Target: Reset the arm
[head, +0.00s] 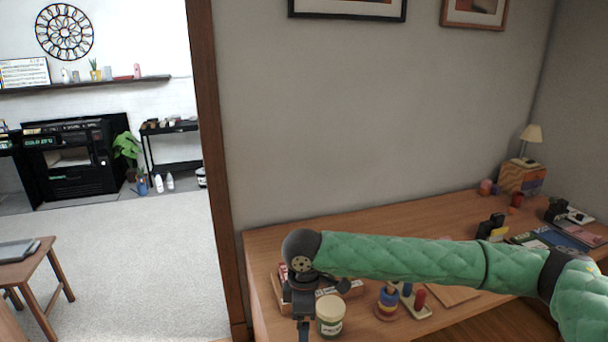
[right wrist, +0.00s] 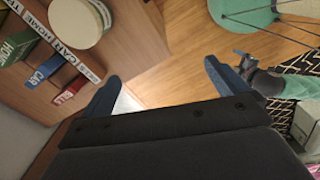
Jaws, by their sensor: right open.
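My right arm (head: 400,257) in its green padded sleeve reaches across the desk from the right side of the head view. Its wrist hangs over the desk's left end, and the right gripper (head: 303,325) points down there, partly cut off by the frame. In the right wrist view the right gripper (right wrist: 163,78) shows two blue fingers wide apart with nothing between them. A dark gripper with a green sleeve, which looks like my left gripper (right wrist: 258,78), is at the right of that view; its jaws are unclear. It is not in the head view.
The wooden desk (head: 350,222) holds a lidded jar (head: 330,314), a ring stacker (head: 387,301) and books (right wrist: 45,70) near the right gripper. A lamp (head: 528,143) stands at the far right. A wall and door frame (head: 208,150) border the desk. Carpet (head: 130,245) is open at left.

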